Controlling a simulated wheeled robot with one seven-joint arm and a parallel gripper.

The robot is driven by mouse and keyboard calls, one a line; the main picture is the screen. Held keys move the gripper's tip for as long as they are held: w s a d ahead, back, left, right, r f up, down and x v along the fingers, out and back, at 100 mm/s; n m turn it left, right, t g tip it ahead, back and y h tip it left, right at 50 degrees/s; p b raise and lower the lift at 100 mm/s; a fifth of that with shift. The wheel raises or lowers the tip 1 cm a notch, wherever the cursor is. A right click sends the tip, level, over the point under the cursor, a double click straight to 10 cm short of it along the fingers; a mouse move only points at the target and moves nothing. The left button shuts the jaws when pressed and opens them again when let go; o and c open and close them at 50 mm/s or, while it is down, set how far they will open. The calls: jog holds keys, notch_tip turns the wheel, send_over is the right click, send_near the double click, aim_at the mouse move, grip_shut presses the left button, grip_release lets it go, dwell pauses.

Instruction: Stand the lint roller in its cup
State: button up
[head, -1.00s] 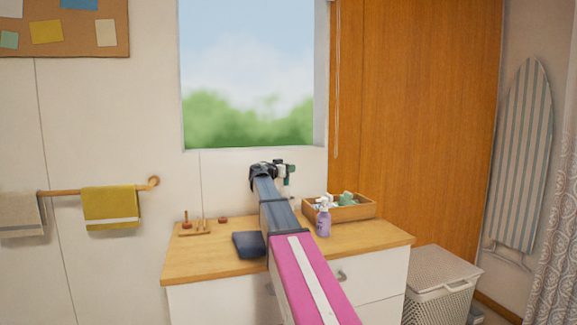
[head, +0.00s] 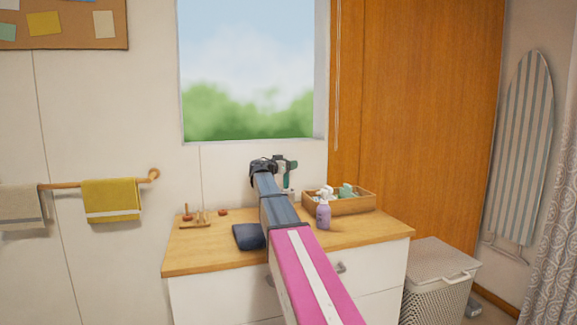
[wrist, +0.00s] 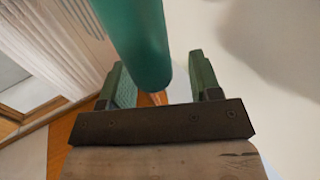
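My gripper (wrist: 160,75) shows in the wrist view with its two green fingers spread apart. A teal cylinder (wrist: 138,40), apparently the lint roller's handle, comes down from the top between them and overlaps the left finger. A gap shows on its right side, so I see no grip on it. In the head view my gripper (head: 283,163) is above the back of the counter. The teal handle of the lint roller (head: 290,181) shows just below it, over a small pale base (head: 288,194) that may be the cup. My arm hides part of this area.
A purple spray bottle (head: 323,216) and a wooden tray (head: 350,207) with bottles stand to the right on the counter (head: 215,261). A dark folded cloth (head: 248,236) and a small wooden peg stand (head: 196,222) are to the left. The wall is close behind.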

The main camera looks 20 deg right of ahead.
jog(key=shift+a, duration=0.1)
jog(key=v, duration=1)
jog(key=shift+s+a, duration=0.15)
jog(key=shift+a, duration=0.15)
